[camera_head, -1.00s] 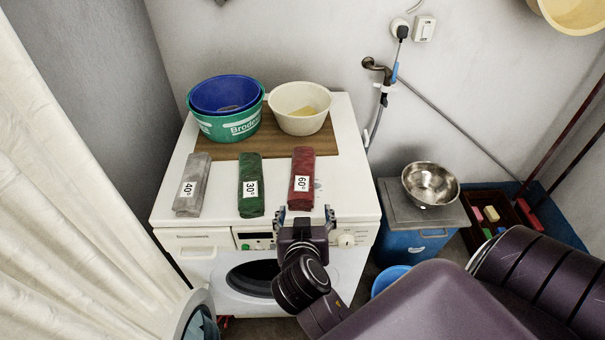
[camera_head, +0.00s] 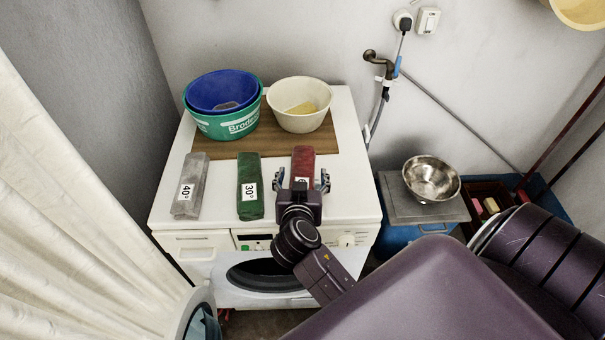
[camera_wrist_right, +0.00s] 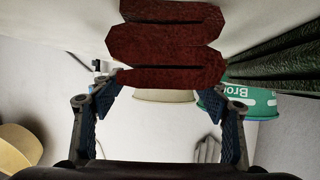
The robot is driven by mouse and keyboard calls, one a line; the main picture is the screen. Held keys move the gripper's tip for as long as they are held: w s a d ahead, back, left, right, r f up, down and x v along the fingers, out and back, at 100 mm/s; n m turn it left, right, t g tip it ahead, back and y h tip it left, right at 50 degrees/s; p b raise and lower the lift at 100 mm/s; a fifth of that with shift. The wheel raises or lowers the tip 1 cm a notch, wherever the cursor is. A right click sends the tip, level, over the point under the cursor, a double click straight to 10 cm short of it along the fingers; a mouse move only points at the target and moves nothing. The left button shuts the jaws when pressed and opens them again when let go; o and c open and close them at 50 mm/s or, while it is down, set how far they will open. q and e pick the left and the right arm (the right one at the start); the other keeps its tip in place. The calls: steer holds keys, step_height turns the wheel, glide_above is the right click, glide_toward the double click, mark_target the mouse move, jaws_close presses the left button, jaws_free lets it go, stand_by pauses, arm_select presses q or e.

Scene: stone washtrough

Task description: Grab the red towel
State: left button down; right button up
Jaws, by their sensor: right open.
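The red towel (camera_head: 303,162) is a folded roll with a white label, lying on top of the white washing machine (camera_head: 340,206). In the right wrist view, the end of its red folds (camera_wrist_right: 165,55) shows just ahead of the jaws. My right gripper (camera_head: 303,180) is open, its fingers on either side of the towel's near end. The gripper hides that end and most of the label in the head view. No contact can be made out. My left gripper is in neither view.
A green towel (camera_head: 250,187) lies close left of the red one, then a grey towel (camera_head: 190,185). Behind them, nested blue and green tubs (camera_head: 226,122) and a cream bowl (camera_head: 299,121) stand on a brown board. A steel bowl (camera_head: 431,178) stands to the right.

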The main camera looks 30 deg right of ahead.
steer(key=shift+x, duration=0.9)
steer(key=c, duration=1.3)
steer(key=shift+c, duration=0.3)
steer(key=shift+r, duration=0.1)
